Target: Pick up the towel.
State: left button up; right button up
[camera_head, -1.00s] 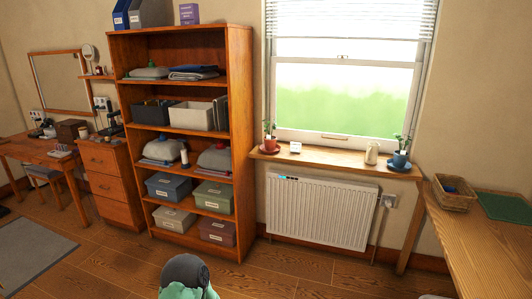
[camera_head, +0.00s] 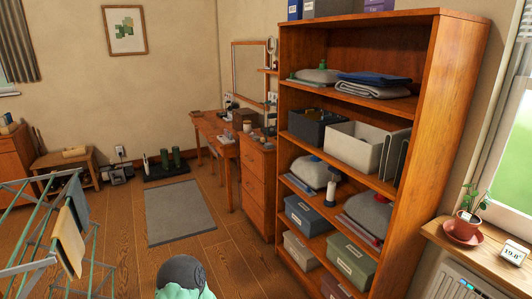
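A drying rack (camera_head: 30,236) stands at the left edge, partly cut off by the frame. A yellow cloth (camera_head: 68,240) hangs over it, with a grey-blue cloth (camera_head: 76,208) beside it; both look like towels. A folded blue cloth (camera_head: 374,79) lies on a grey folded cloth (camera_head: 372,90) on the upper shelf of the bookcase. A small beige cloth-like item (camera_head: 74,152) lies on a low table at the back left. I cannot tell which one the task means. Neither gripper shows; only a dark and mint-green part of my own body is at the bottom.
The tall wooden bookcase (camera_head: 440,120) stands close on the right, holding several boxes. A drawer unit (camera_head: 257,186) and a desk (camera_head: 208,124) stand behind it. A grey rug (camera_head: 180,210) lies on the floor.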

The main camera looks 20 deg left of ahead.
aim_at(70, 249)
jog(key=i+u, duration=0.2)
jog(key=u, duration=0.25)
jog(key=i+u, duration=0.25)
jog(key=u, duration=0.2)
jog(key=i+l+u, duration=0.1)
jog(key=u, duration=0.3)
jog(key=i+l+u, duration=0.2)
jog(key=u, duration=0.25)
jog(key=i+l+u, duration=0.2)
jog(key=u, duration=0.25)
